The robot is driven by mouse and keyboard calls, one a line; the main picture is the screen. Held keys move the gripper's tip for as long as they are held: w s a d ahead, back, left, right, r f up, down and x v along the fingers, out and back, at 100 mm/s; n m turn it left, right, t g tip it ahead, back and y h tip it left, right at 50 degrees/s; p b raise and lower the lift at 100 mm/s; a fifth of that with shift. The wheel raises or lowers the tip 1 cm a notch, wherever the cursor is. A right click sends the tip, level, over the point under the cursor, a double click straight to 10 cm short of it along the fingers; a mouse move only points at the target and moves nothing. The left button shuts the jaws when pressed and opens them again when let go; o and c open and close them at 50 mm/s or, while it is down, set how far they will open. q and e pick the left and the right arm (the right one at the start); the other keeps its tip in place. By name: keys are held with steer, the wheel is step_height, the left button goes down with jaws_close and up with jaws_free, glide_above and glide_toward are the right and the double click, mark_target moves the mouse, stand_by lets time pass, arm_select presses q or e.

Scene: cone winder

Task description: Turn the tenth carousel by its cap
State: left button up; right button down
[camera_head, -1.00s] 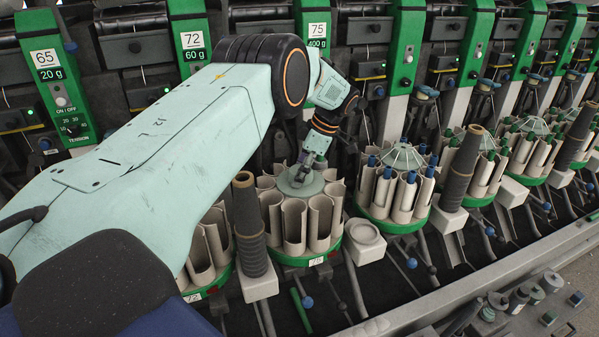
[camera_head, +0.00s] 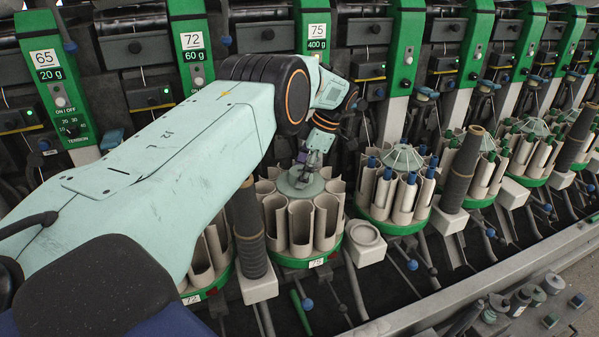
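The carousel under my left gripper has a ring of beige open tubes (camera_head: 300,228), which look empty, on a green base (camera_head: 300,259). Its round grey-green cap (camera_head: 297,188) sits in the middle of the ring. My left gripper (camera_head: 305,172) points down at the cap from above, at or very near its top. The fingers are small and dark, and I cannot tell whether they grip the cap or are apart from it. My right gripper is not in view.
A carousel with blue-tipped tubes (camera_head: 402,190) stands to the right. A dark ribbed cone (camera_head: 249,230) stands close on the left, and another (camera_head: 461,170) farther right. Green numbered panels (camera_head: 312,30) line the back. A grey rail (camera_head: 440,300) runs along the front.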

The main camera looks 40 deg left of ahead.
arm_select(q)
steer(key=o, duration=0.3)
steer(key=shift+d, duration=0.1)
steer(key=shift+o, duration=0.3)
steer(key=shift+v, duration=3.7)
steer(key=x, duration=0.7)
steer(key=shift+s+a+f, duration=0.2)
steer(key=shift+f, duration=0.15)
steer(key=shift+w+r+m, duration=0.1)
steer(key=shift+r+m, duration=0.05)
steer(key=shift+m, duration=0.15)
